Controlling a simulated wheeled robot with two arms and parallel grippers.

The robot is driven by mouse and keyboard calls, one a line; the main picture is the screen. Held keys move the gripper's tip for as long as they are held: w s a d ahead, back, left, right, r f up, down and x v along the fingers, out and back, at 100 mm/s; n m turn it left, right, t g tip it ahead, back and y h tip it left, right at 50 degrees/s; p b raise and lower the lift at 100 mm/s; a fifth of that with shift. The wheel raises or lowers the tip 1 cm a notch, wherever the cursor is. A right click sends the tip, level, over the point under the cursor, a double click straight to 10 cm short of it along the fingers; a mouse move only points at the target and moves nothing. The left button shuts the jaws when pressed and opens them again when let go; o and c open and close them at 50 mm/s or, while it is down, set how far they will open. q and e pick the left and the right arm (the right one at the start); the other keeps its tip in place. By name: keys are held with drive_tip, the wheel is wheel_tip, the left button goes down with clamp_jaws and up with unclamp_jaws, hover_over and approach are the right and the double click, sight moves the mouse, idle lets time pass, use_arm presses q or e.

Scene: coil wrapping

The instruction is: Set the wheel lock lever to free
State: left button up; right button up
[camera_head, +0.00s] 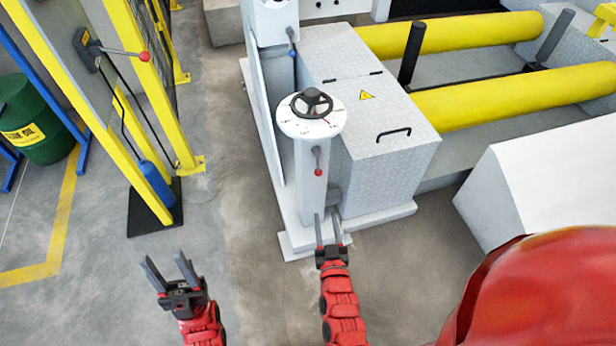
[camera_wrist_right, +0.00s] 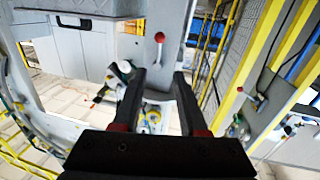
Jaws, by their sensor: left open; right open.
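The wheel lock lever (camera_head: 316,158) is a short lever with a red ball knob on the grey pedestal (camera_head: 308,195), below the black handwheel (camera_head: 311,102). In the head view its knob hangs at the lower end. The lever also shows in the right wrist view (camera_wrist_right: 159,47), just beyond the fingertips. My right gripper (camera_head: 328,216) is open and empty, in front of the pedestal and below the knob, apart from it; its two fingers show in the wrist view (camera_wrist_right: 158,75). My left gripper (camera_head: 165,260) is open and empty over bare floor to the left.
Another red-knobbed lever (camera_head: 125,53) is on a yellow-edged post at left. A grey cabinet (camera_head: 390,150) with a black handle stands right of the pedestal. Yellow rollers (camera_head: 520,95) lie behind it. A green drum (camera_head: 35,120) is far left. The floor between post and pedestal is clear.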

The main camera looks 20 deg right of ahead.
sight(318, 169)
drive_tip(key=w+d+b, duration=0.1)
drive_tip(key=w, duration=0.4)
drive_tip(key=w+d, duration=0.1)
drive_tip(key=w, duration=0.5)
drive_tip(key=w+b, duration=0.1)
drive_tip(key=w, duration=0.4)
drive_tip(key=shift+w+d+r+b, duration=0.1)
drive_tip(key=shift+w+d+b, duration=0.2)
drive_tip(key=shift+w+d, duration=0.1)
clamp_jaws()
idle(0.5)
